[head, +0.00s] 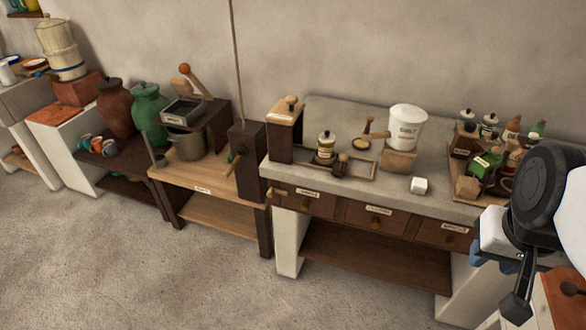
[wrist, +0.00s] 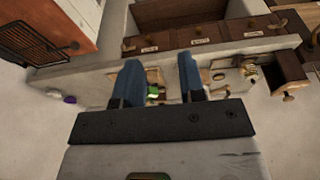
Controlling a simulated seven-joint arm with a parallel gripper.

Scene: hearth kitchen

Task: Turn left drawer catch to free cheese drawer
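A wooden catch (head: 277,192) sits at the left end of the drawer front in the head view, beside the left drawer (head: 305,202). It looks roughly level. The drawers look shut, and their labels are too small to read, so I cannot tell which is the cheese drawer by name. The drawer fronts also show along the top of the wrist view (wrist: 200,42). My gripper (wrist: 159,84) is open, its two blue fingers apart with nothing held. In the head view it is at the lower right, far from the catch, partly hidden by my arm.
The grey worktop (head: 452,205) carries a white tub (head: 407,128), a white block (head: 419,185), a labelled jar (head: 326,147) and a crowded tray of bottles at the right. A wooden side table (head: 230,215) stands left of the drawers. The floor in front is clear.

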